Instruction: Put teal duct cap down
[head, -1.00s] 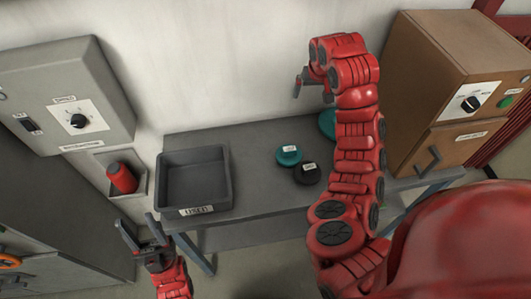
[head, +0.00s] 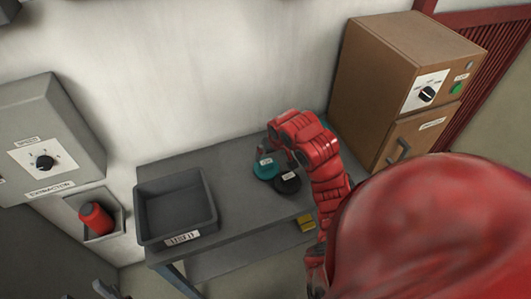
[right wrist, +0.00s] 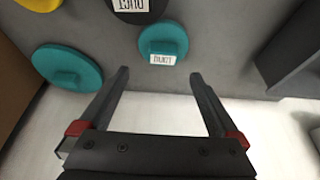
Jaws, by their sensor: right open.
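The teal duct cap (head: 265,167) is a small round cap with a white label, resting on the grey table beside a black cap (head: 288,183). In the right wrist view the teal cap (right wrist: 163,42) lies just beyond my right fingertips, apart from them. My right gripper (right wrist: 160,75) is open, with nothing between its fingers. In the head view it is partly hidden by its own red wrist, above and behind the caps. My left gripper (head: 90,293) shows only its fingertips at the bottom left edge; they stand apart.
A grey tray (head: 160,238) stands on the table's left part. A larger teal disc (right wrist: 67,68) lies near the caps in the right wrist view. A brown oven-like cabinet (head: 385,80) is at the right. The table between tray and caps is clear.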

